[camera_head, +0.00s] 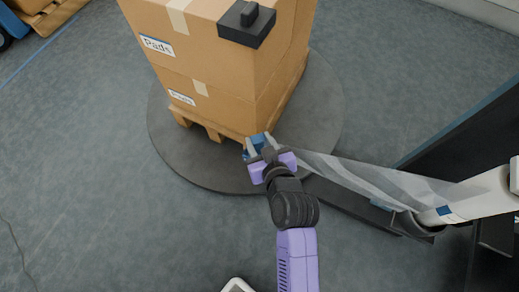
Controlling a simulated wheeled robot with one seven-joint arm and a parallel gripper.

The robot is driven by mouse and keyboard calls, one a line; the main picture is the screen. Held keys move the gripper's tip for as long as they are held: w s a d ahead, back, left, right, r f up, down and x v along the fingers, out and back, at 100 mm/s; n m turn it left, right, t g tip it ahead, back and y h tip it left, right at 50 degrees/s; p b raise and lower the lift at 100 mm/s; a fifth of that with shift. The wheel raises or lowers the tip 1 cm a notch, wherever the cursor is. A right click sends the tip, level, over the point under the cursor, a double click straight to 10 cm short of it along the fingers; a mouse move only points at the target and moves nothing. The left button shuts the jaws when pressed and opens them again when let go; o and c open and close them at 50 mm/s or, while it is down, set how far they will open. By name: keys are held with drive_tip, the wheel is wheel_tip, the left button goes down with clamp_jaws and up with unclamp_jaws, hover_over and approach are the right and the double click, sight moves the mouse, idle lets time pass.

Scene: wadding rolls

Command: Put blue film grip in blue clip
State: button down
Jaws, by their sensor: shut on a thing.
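The blue film grip (257,139) shows at the end of my gripper (262,148), which is shut on it near the lower corner of the box stack. A strip of clear film (355,172) runs from the grip area right to a white film roll (470,198). A small blue part (445,210), perhaps the blue clip, is on the roll's near end. My gripper hides part of the grip. I cannot tell whether the grip touches the pallet.
Brown boxes (225,80) stand on a wooden pallet (205,122) on a round dark turntable (165,135). A black block (240,32) sits on top. A dark machine column (465,130) stands at right.

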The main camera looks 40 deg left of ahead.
drive_tip(key=shift+f+b, duration=1.1)
drive_tip(key=shift+f, duration=1.45)
drive_tip(key=shift+f, duration=0.15)
drive_tip(key=c, duration=1.1)
unclamp_jaws()
drive_tip(key=shift+c, duration=0.2)
drive_tip(key=shift+r, duration=0.25)
drive_tip(key=p+v, duration=0.5)
drive_tip(key=v, duration=0.7)
drive_tip(key=shift+d+f, duration=0.15)
